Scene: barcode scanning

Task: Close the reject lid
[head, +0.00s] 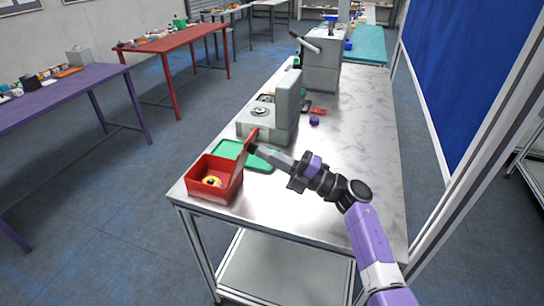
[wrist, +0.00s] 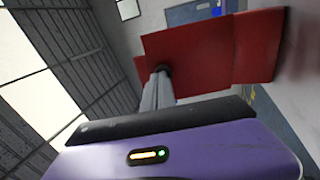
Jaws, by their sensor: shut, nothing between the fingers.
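A red reject box (head: 214,192) stands at the near left corner of the marble-topped table, with a yellow and dark item (head: 212,182) inside. Its red lid (head: 246,150) stands raised and tilted at the box's right side, so the box is open. My gripper (head: 251,149) is shut and empty, its tip at the right face of the lid; whether it touches cannot be told from the head view. In the wrist view the red lid (wrist: 205,50) fills the space ahead of the gripper (wrist: 162,72), and the tip appears against or very close to it.
A green tray (head: 261,163) lies behind the box, partly hidden by the lid and my gripper. A grey scanner (head: 287,98) stands beyond it. A purple item (head: 314,121) and a red item (head: 319,111) lie to its right. The table's right side (head: 365,130) is clear.

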